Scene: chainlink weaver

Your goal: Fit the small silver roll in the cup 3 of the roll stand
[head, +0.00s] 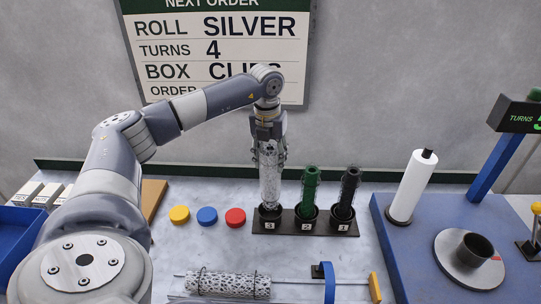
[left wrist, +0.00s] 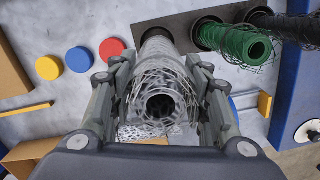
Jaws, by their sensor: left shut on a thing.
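The small silver roll (head: 269,180) stands upright, a mesh-wrapped tube, with its lower end at the mouth of cup 3 (head: 270,213) of the roll stand (head: 288,230). I cannot tell how deep it sits. My left gripper (head: 268,152) is shut on the upper part of the roll, from above. In the left wrist view the roll (left wrist: 160,95) lies between the two fingers (left wrist: 160,85), its open end toward the camera. Cup 2 (head: 306,216) holds a green roll (head: 309,188). Cup 1 (head: 342,216) holds a black roll (head: 349,186). My right gripper is not in view.
Yellow (head: 179,215), blue (head: 207,216) and red (head: 235,218) discs lie left of the stand. A mesh-covered silver roll (head: 230,284) lies on a rod in front. A white roll (head: 412,185) stands on the blue bench (head: 415,262) at right. A sign (head: 215,50) hangs behind.

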